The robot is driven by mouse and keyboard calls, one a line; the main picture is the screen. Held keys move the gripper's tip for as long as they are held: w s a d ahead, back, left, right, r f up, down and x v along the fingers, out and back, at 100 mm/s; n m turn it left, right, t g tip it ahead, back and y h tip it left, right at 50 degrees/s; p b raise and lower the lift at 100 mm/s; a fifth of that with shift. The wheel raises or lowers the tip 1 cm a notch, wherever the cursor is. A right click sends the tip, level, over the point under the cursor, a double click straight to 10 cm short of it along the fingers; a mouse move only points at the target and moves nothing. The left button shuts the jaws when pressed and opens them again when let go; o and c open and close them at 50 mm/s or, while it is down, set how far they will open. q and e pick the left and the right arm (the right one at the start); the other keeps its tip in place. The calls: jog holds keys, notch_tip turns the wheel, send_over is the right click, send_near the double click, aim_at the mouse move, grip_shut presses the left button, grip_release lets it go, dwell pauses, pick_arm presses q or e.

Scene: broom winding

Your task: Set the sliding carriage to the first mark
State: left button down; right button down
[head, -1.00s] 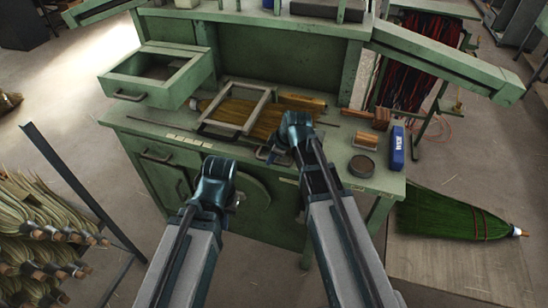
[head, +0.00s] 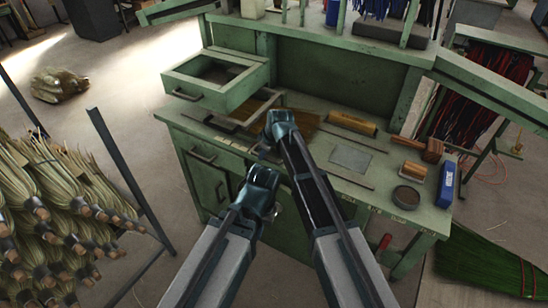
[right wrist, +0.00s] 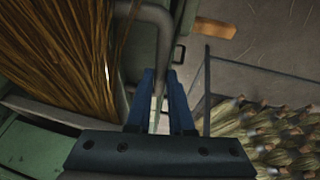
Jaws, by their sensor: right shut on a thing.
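The sliding carriage, a pale grey rectangular frame (head: 262,108), lies on the green bench over the left part of the brown broom fibres (head: 298,124). In the head view my right gripper (head: 264,146) is at its front side and hides part of it. In the right wrist view the fingers (right wrist: 161,100) are close together beside the frame's grey bars (right wrist: 190,50), shut on a part of the carriage that is mostly hidden. Pale marks on the bench top are too small or covered to read. My left gripper (head: 270,206) hangs in front of the bench, its jaws unclear.
An open drawer (head: 215,82) stands just behind and left of the carriage. A grey plate (head: 350,158), a round tin (head: 408,197) and a blue box (head: 446,185) lie on the right. A rack of broom bundles (head: 60,200) stands at the left.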

jog(key=shift+w+a, duration=0.2)
jog(key=shift+a, duration=0.25)
jog(key=c, duration=0.8)
grip_release()
jog(key=shift+r, duration=0.1)
jog(key=p+v, duration=1.2)
jog(key=v, duration=0.1)
jog(key=shift+d+r, duration=0.15)
jog(key=shift+r, duration=0.1)
jog(key=shift+s, duration=0.1)
